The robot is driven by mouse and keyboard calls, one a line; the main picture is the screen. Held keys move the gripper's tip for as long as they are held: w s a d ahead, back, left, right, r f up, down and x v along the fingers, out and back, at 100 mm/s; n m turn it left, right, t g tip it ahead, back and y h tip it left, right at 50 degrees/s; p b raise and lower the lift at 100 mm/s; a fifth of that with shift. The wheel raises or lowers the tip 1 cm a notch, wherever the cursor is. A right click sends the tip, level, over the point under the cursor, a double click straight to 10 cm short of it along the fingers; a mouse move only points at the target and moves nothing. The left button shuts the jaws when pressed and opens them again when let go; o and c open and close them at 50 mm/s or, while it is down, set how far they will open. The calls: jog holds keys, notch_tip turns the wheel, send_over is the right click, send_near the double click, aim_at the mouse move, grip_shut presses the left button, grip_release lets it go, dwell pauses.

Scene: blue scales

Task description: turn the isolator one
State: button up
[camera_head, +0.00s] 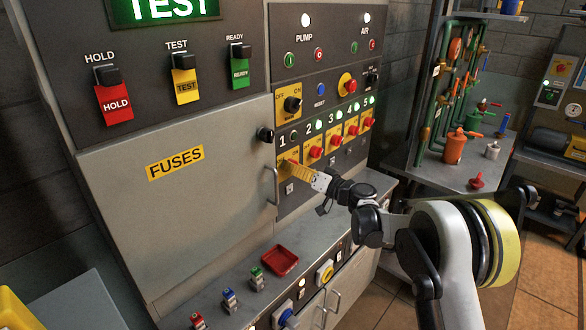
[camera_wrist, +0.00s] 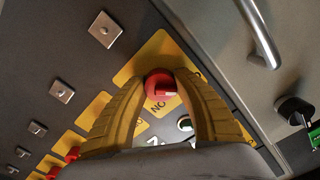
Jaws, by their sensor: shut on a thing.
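Isolator one is a red knob (camera_wrist: 160,86) on a yellow plate (camera_wrist: 148,54) in the wrist view, with a pale pointer mark on its face and an ON label beside it. The yellow fingers of my gripper (camera_wrist: 163,88) are closed around its two sides. In the head view my gripper (camera_head: 290,166) reaches the panel at column 1 and hides most of that knob. The round lamp (camera_head: 294,135) above column 1 looks dark, while the lamps of columns 2 to 5 glow green.
More red isolator knobs (camera_head: 316,152) sit close to the right in a row. A black knob (camera_head: 265,134) and a door handle (camera_head: 271,186) stick out at the left. A red tray (camera_head: 280,261) and connectors lie on the ledge below.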

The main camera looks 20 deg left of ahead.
jog(key=o, duration=1.2)
jog(key=v, duration=1.2)
